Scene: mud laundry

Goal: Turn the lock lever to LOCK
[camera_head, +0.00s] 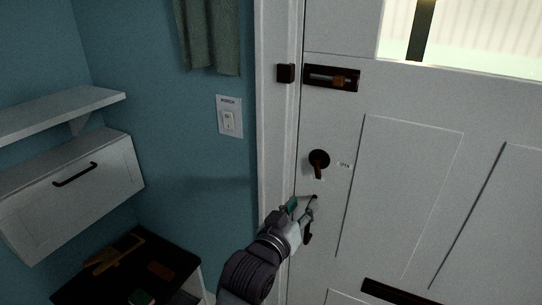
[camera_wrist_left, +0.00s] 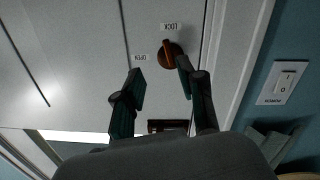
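The dark round lock lever (camera_head: 319,160) is on the white door, its handle pointing down. In the left wrist view, which is upside down, the lever (camera_wrist_left: 168,49) has an orange-brown handle pointing towards the LOCK label (camera_wrist_left: 170,27). The OPEN label (camera_wrist_left: 140,57) is to one side; it also shows in the head view (camera_head: 344,165). My left gripper (camera_head: 303,201) is just below the lever with fingers apart and nothing between them. In the wrist view, one fingertip of the gripper (camera_wrist_left: 160,72) overlaps the lever's edge; I cannot tell whether they touch. My right gripper is out of view.
A slide bolt (camera_head: 331,78) is higher on the door. A light switch (camera_head: 229,117) is on the blue wall left of the door frame. A white shelf (camera_head: 60,112) and a cabinet (camera_head: 75,195) stand at the left. A dark mail slot (camera_head: 392,292) is low on the door.

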